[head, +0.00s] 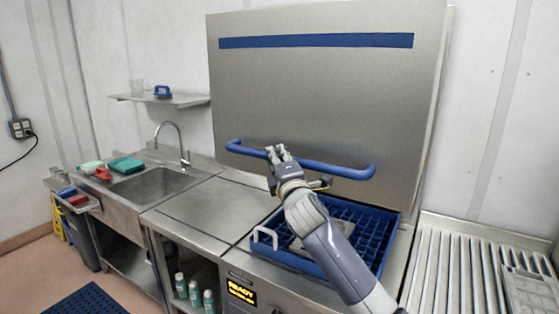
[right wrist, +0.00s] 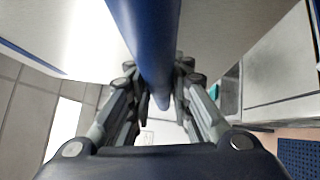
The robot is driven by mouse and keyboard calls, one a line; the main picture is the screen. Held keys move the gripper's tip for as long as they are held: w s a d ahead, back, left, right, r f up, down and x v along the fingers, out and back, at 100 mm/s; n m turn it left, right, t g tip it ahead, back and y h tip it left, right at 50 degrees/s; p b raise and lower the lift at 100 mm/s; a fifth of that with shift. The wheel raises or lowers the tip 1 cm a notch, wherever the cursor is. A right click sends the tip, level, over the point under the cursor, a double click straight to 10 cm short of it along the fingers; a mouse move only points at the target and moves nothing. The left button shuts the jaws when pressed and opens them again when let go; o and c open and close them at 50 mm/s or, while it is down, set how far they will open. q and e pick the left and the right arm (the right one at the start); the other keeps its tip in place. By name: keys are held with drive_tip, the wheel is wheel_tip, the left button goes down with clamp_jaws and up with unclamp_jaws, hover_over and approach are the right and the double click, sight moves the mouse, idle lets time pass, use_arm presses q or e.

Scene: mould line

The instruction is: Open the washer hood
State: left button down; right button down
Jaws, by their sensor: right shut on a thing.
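The washer hood (head: 320,90) is a large brushed-steel box with a blue stripe. It is raised, with the blue rack (head: 345,215) showing below its lower edge. The blue bar handle (head: 335,170) runs across the hood's lower front. My right gripper (head: 277,154) is shut on this handle, left of its middle. In the right wrist view the blue bar (right wrist: 148,40) passes between the fingers, which hide part of it. My left gripper is not in view.
A steel counter (head: 205,207) and a sink (head: 158,183) with a tap stand left of the washer. A ridged steel drainboard (head: 450,265) is at the right. A small wall shelf (head: 180,100) is left of the hood. Bottles (head: 194,292) stand under the counter.

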drive_tip(key=c, duration=1.4)
unclamp_jaws()
drive_tip(key=shift+c, duration=0.2)
drive_tip(key=shift+s, duration=0.15)
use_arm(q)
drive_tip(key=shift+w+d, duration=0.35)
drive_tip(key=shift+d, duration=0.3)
use_arm(e)
drive_tip(key=v, duration=1.2)
drive_tip(key=shift+f, duration=0.1)
